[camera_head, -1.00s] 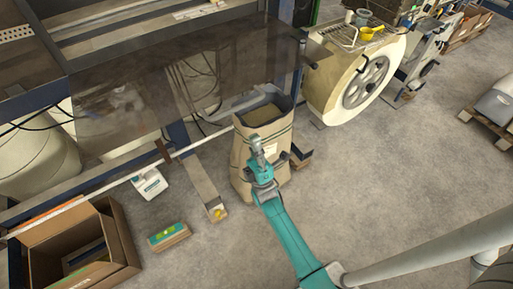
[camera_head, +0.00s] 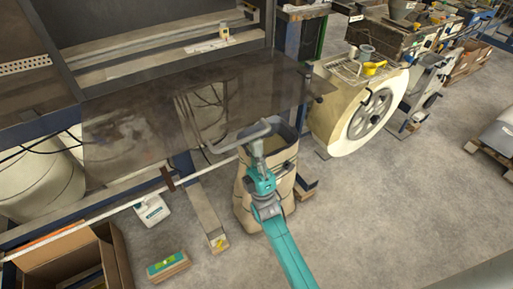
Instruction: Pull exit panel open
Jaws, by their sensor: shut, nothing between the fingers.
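The exit panel appears to be the dark, see-through sheet (camera_head: 140,120) jutting from the machine frame at upper left. A grey curved bar (camera_head: 225,141) shows by its front edge and looks like a handle. My gripper (camera_head: 256,143) is at the end of my teal arm, shut and empty, at the right part of this bar in the picture. I cannot tell whether it touches the bar. The fingertips are small and partly merged with the bar and the sack behind.
A tan sack (camera_head: 262,205) stands below my gripper. A cream wheel housing (camera_head: 335,110) stands at right. The floor at lower right is clear.

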